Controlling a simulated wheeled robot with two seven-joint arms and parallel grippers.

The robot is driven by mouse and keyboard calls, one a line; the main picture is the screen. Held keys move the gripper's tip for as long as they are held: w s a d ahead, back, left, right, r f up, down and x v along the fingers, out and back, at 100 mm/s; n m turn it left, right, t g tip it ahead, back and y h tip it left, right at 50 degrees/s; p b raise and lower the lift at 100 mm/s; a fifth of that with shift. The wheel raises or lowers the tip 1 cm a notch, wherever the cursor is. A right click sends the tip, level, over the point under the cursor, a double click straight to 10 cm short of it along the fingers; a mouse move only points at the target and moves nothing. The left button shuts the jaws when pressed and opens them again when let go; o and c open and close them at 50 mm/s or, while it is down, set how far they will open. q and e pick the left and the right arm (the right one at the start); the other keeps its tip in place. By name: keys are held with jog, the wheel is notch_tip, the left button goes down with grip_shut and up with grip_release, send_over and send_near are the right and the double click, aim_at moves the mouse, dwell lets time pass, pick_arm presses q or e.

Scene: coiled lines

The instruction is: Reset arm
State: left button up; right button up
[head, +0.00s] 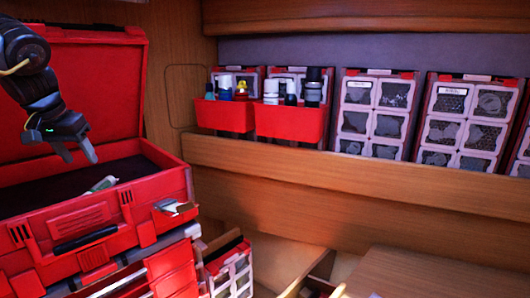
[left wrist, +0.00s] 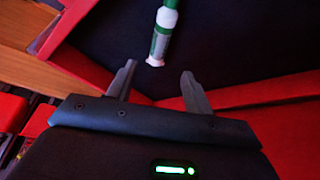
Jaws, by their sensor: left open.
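My left gripper (head: 76,151) hangs over the open red toolbox (head: 150,228) at the left of the head view. In the left wrist view its two fingers (left wrist: 157,85) are apart with nothing between them. A white and green bottle (left wrist: 162,35) lies on the toolbox's dark floor, a little beyond the fingertips. It also shows in the head view (head: 101,184), below and to the right of the gripper. My right gripper does not show in either view.
Two red bins (head: 290,124) with several bottles stand on the wooden shelf (head: 350,173). Clear-windowed organizer cases (head: 375,113) line the wall to their right. A red case (head: 228,272) and a wooden surface (head: 420,275) are in front. The toolbox lid (head: 105,85) stands open behind my left arm.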

aim_at(98, 184)
pick_arm(q)
jog(key=p+x, duration=0.1)
jog(key=x, duration=0.9)
jog(key=shift+w+a, duration=0.1)
jog(key=shift+a, duration=0.1)
jog(key=shift+w+f, duration=0.15)
jog(key=shift+f, duration=0.55)
jog(key=shift+r, duration=0.15)
